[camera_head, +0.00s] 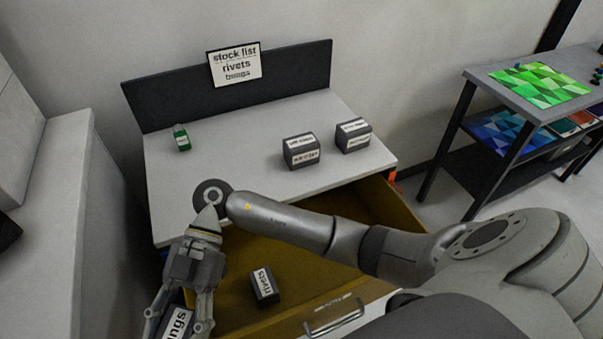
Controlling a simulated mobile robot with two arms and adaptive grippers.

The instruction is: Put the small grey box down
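My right arm reaches in from the right, across the open drawer. Its gripper (180,318) points down at the bottom left, over the left part of the drawer. A small grey box (176,325) with a white label ending in "ngs" sits between its fingers, and the gripper appears shut on it. The lower part of the box is cut off by the picture's edge, so I cannot tell whether it touches anything below. My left gripper is not in view.
The open drawer (232,312) holds a dark box labelled "rivets" (264,285). Two labelled grey boxes (301,150) (353,135) and a green item (181,138) stand on the white worktop (240,150). A stock list sign (235,65) hangs behind. The worktop's middle is clear.

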